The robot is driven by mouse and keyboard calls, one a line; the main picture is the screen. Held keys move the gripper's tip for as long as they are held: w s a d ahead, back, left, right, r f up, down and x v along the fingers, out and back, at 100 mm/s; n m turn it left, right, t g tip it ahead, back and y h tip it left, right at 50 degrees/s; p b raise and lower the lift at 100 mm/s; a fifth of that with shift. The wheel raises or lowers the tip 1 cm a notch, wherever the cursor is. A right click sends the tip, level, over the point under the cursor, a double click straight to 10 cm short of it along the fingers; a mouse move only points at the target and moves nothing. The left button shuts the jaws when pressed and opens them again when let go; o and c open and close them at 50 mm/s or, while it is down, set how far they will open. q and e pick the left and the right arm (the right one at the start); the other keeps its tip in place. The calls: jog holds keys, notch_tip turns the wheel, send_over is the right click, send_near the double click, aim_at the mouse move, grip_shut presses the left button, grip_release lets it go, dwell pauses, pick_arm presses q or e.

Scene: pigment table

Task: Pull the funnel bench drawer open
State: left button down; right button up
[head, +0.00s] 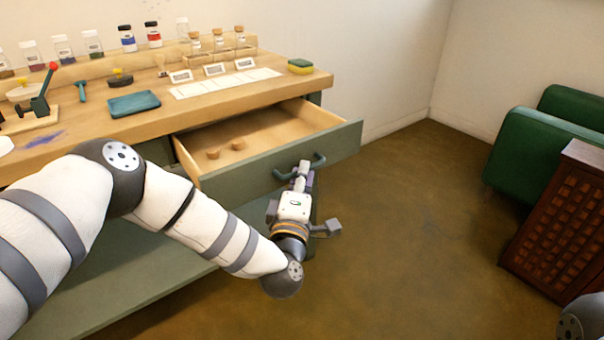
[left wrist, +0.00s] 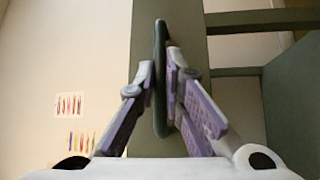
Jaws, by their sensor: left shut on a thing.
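The bench drawer (head: 265,163) has a green-grey front and a pale wooden inside. It stands well out of the bench, with two small cork-like pieces (head: 238,144) lying inside. Its dark green bar handle (head: 285,172) is on the front. My left gripper (head: 303,168) is at this handle, shut on it. In the left wrist view, the two purple-padded fingers (left wrist: 163,95) close from both sides on the handle (left wrist: 160,60), which runs upright there. My right gripper is not in view; only a piece of my arm shows at the bottom right.
The wooden bench top (head: 200,95) holds jars, corked bottles, a teal tray (head: 133,104) and a sponge (head: 300,66). A green armchair (head: 545,150) and a dark wooden cabinet (head: 560,215) stand at the right. The floor (head: 420,210) between is clear.

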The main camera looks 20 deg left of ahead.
pick_arm(q)
jog(key=c, duration=1.7)
grip_release()
jog(key=s, duration=0.4)
jog(key=s+d+f, duration=0.1)
jog(key=s, duration=0.7)
jog(key=shift+d+f, duration=0.2)
jog(key=shift+f, duration=0.1)
